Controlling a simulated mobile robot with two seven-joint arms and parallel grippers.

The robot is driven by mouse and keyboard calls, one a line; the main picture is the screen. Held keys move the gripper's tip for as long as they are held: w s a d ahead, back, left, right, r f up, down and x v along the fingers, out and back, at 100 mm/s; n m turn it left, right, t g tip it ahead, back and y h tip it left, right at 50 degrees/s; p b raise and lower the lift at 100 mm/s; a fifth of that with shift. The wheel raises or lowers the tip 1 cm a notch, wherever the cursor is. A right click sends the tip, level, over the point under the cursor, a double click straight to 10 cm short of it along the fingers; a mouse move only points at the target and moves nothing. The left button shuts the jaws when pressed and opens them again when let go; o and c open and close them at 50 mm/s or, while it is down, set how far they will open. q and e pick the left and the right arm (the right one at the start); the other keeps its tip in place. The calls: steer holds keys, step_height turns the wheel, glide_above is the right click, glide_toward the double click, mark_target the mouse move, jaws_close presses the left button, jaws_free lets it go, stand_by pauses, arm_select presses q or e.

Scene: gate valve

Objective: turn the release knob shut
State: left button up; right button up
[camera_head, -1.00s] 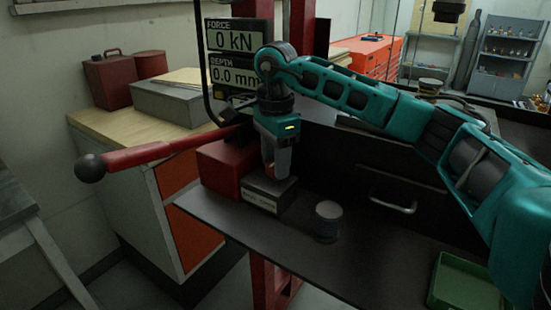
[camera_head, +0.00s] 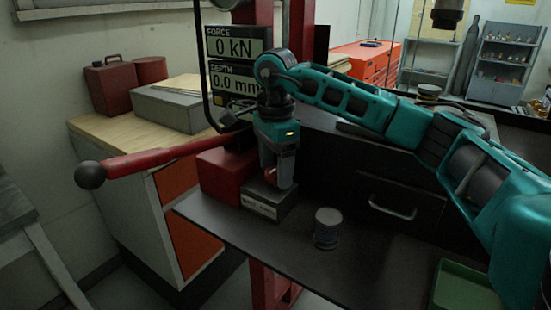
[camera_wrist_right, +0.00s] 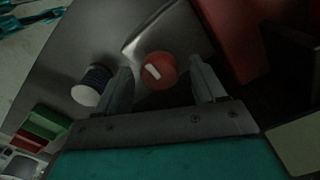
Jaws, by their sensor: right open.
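The release knob (camera_wrist_right: 158,70) is a round red knob with a white bar mark on its face, seen in the right wrist view. In the head view a bit of its red (camera_head: 270,176) shows by the fingers, above a grey labelled block (camera_head: 268,200). My right gripper (camera_head: 277,183) points down over that block. In the right wrist view the gripper (camera_wrist_right: 164,80) is open, with one finger on each side of the knob and gaps visible. Whether the fingertips reach down past the knob is hard to tell. My left gripper is not in view.
A red pump body (camera_head: 222,172) with a long red lever (camera_head: 150,158) stands left of the block. A dark ribbed cylinder (camera_head: 327,228) stands on the bench (camera_head: 290,252) to the right. A display (camera_head: 236,62) reads 0 kN and 0.0 mm. A green tray (camera_head: 466,287) lies at lower right.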

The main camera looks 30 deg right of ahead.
mark_target(275, 170)
step_height(275, 170, up, 13)
stand_by(0.5)
steer(key=shift+f, duration=0.15)
stand_by(0.4)
